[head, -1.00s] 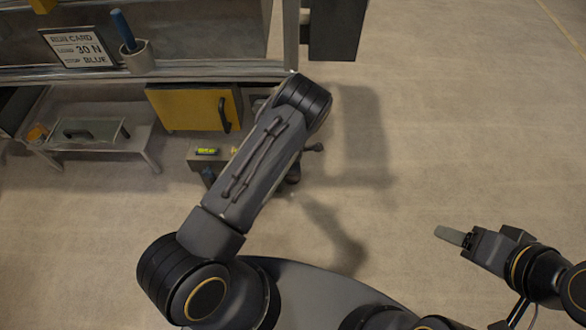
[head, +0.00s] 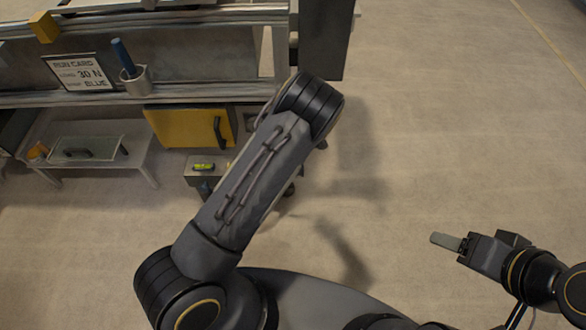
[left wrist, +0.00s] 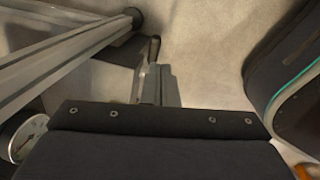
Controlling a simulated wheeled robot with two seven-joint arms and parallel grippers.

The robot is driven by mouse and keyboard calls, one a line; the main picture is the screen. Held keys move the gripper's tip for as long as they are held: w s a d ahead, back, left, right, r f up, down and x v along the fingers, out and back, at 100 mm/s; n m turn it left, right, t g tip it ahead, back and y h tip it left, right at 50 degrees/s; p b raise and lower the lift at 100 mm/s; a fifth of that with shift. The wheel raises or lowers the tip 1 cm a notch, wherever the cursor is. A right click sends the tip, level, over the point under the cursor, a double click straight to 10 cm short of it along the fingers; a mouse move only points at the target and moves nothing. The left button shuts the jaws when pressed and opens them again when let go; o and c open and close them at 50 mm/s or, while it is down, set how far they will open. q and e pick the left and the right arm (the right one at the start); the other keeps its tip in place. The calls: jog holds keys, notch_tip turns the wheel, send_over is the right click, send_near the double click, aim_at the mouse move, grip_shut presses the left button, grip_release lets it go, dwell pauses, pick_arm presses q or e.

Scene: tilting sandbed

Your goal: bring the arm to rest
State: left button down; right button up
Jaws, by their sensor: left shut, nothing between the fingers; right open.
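My left arm (head: 245,180) reaches up and to the right from the lower left of the head view, with its elbow-like joint beside the bench end. My left gripper is hidden in the head view. In the left wrist view its fingers (left wrist: 153,68) are together with nothing between them, over bare floor. My right gripper (head: 448,241) is at the lower right of the head view, over open floor. It is open and empty.
The bench (head: 200,98) stands at upper left, with a run card (head: 79,72) and a cup (head: 136,80) holding a blue stick. Below are a yellow case (head: 180,127) and a low table (head: 140,165). A gauge (left wrist: 25,137) and rails (left wrist: 70,62) lie near my left wrist. Floor at right is clear.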

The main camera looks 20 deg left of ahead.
pick_arm(q)
jog(key=s+a+r+m+t+h, duration=0.1)
jog(key=s+r+m+h, duration=0.3)
jog(key=r, duration=0.9)
jog(key=s+a+r+m+h, duration=0.15)
jog(key=s+r+m, duration=0.4)
jog(key=r, duration=0.85)
jog(key=s+a+r+m+t, duration=0.1)
jog(key=s+r+m, duration=0.25)
jog(key=s, duration=0.25)
jog(key=s+a+r+m+t+y, duration=0.1)
jog(key=s+r+m, duration=0.1)
jog(key=s+m, duration=0.35)
jog(key=s+r+m+t, duration=0.1)
jog(key=s+r+m, duration=0.15)
jog(key=s, duration=0.55)
notch_tip(320, 180, up, 22)
jog(key=p, duration=2.1)
jog(key=shift+s+a+p, duration=0.15)
jog(key=shift+a+p, duration=0.1)
jog(key=shift+p, duration=0.05)
jog(key=shift+f, duration=0.1)
